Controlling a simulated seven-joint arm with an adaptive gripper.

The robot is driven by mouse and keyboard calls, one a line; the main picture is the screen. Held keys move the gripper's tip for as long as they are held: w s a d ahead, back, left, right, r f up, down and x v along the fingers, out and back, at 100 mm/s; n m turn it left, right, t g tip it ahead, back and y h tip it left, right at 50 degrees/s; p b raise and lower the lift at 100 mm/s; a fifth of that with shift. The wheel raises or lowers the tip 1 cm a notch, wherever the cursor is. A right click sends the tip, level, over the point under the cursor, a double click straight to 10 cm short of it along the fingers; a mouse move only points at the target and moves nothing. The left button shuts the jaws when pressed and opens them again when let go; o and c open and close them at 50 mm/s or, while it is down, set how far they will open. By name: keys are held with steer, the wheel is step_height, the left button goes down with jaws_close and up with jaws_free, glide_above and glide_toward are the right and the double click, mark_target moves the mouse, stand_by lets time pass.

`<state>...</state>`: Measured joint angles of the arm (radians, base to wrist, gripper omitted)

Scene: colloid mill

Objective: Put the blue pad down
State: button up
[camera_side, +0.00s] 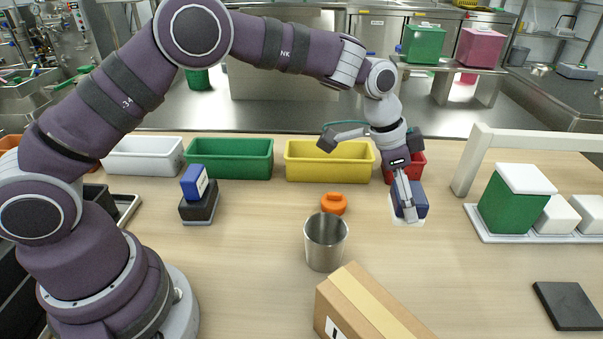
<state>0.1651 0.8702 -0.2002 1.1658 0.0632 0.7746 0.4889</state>
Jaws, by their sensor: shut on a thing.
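The blue pad (420,199) is a dark blue block at the right of the middle of the table. My gripper (409,204) points down and is shut on it, with a grey finger across its near face. The pad is just over or on a small white patch (405,222) on the wooden table. I cannot tell whether its underside touches the patch. The finger hides part of the pad.
Behind are a red bin (418,160), yellow bin (328,171), green bin (229,170) and white bin (143,165). A steel cup (326,250), orange knob (334,204) and cardboard box (352,298) stand left. A white rack (482,226) holds blocks at right.

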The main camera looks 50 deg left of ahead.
steer(key=s+a, duration=0.2)
steer(key=a, duration=1)
glide_above(277, 206)
steer(key=f, duration=0.5)
steer(key=s+a+f, duration=0.1)
steer(key=f, duration=0.2)
steer(key=shift+f, duration=0.45)
steer(key=o, duration=1.1)
steer(key=shift+f, duration=0.1)
steer(key=shift+o, duration=0.2)
